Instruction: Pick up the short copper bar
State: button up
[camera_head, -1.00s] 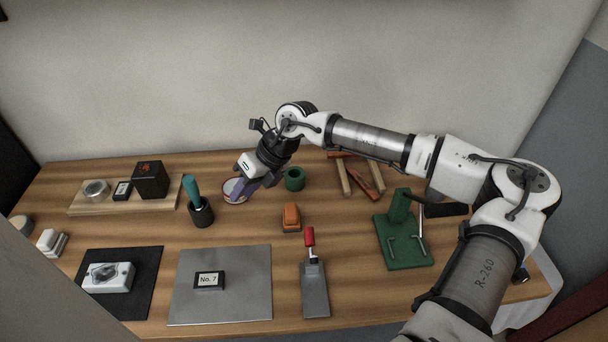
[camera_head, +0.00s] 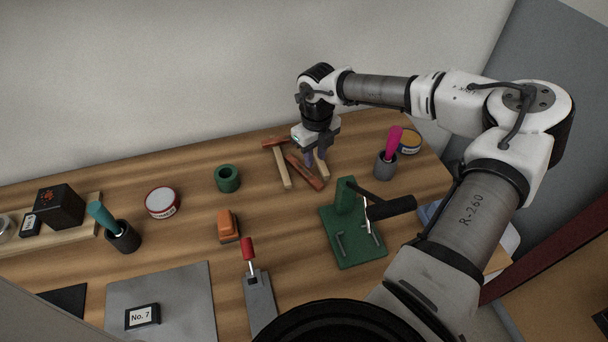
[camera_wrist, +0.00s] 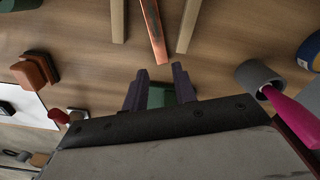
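A reddish copper bar (camera_head: 305,171) lies slanted between two wooden strips, the left strip (camera_head: 279,166) and the right strip (camera_head: 321,165). A shorter-looking copper piece (camera_head: 275,143) lies crosswise at the back end of the left strip. In the wrist view one copper bar (camera_wrist: 153,30) runs between the strips, above the fingertips; the crosswise piece does not show there. My gripper (camera_head: 315,158) points down over the right strip, just right of the slanted bar. In the wrist view my gripper (camera_wrist: 160,86) has its fingers apart, with nothing held.
A green stand (camera_head: 352,240) with a black handle and metal rods is in front. A grey cup (camera_head: 385,165) with a magenta-handled tool and a yellow-topped tin (camera_head: 409,141) are to the right. A green ring (camera_head: 228,178) and an orange block (camera_head: 228,226) are to the left.

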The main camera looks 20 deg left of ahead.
aim_at(314, 180)
notch_tip(314, 180, down, 9)
jog(key=b, duration=0.3)
jog(key=shift+c, duration=0.2)
jog(key=shift+r, duration=0.1)
grip_shut()
